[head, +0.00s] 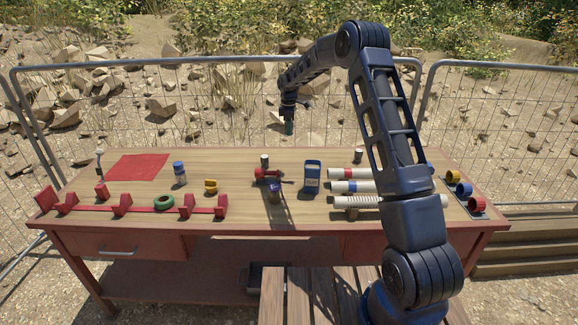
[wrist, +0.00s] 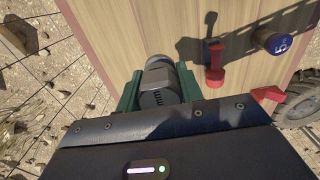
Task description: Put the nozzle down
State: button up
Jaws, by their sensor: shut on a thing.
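My gripper (head: 289,126) hangs from the arm above the back edge of the workbench (head: 240,212), clear of its top. In the wrist view its green fingers (wrist: 160,88) are shut on a dark grey, rounded piece with slots, which I take to be the nozzle (wrist: 158,74). In the head view the held piece is too small to make out. A bare red mat (head: 138,167) lies flat at the back left of the bench, well left of my gripper.
A red rack (head: 140,210), green ring (head: 163,202), blue-capped bottle (head: 179,170) and yellow piece (head: 211,187) stand at left. A red tool (head: 267,175), purple-topped jar (head: 274,190), handheld meter (head: 312,178) and pipes (head: 352,187) occupy the middle and right. A mesh fence (head: 200,100) stands behind.

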aim_at(289, 167)
notch_tip(289, 167, down, 18)
jog(key=shift+f, duration=0.15)
dwell(0.5)
jog(key=shift+f, duration=0.15)
jog(key=o, duration=1)
notch_tip(289, 167, up, 12)
jog(key=shift+r, duration=0.25)
